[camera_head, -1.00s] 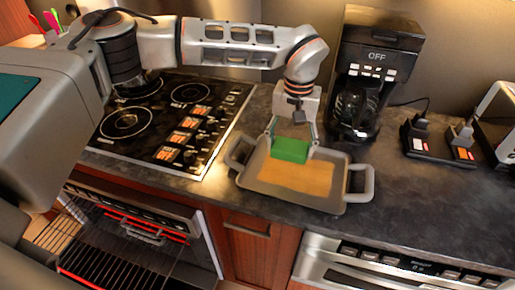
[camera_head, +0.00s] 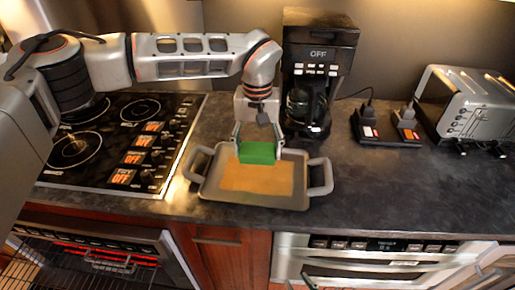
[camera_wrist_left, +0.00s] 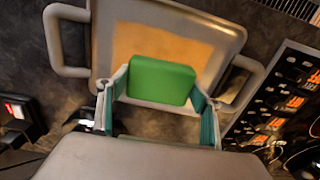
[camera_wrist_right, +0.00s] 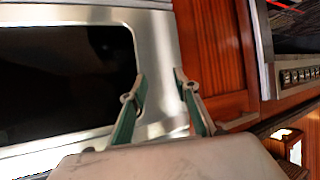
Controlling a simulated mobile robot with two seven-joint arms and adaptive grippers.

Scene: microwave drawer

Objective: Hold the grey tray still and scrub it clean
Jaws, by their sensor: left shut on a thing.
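The grey tray (camera_head: 212,186) lies on the dark counter, with a handle at each side and a large orange-brown patch (camera_head: 258,180) on its floor. My left gripper (camera_head: 258,147) is shut on a green sponge (camera_head: 257,154) at the tray's back edge. In the left wrist view the sponge (camera_wrist_left: 161,80) sits between the two fingers and overlaps the patch; I cannot tell whether it touches the tray. My right gripper (camera_wrist_right: 162,100) is open and empty, in front of a steel appliance door and wooden cabinet. It is not in the head view.
A stove (camera_head: 120,140) stands left of the tray, with an open oven below it. A coffee maker (camera_head: 312,80) stands behind the tray. A toaster (camera_head: 470,108) and a power strip (camera_head: 388,128) are at the right. Counter right of the tray is clear.

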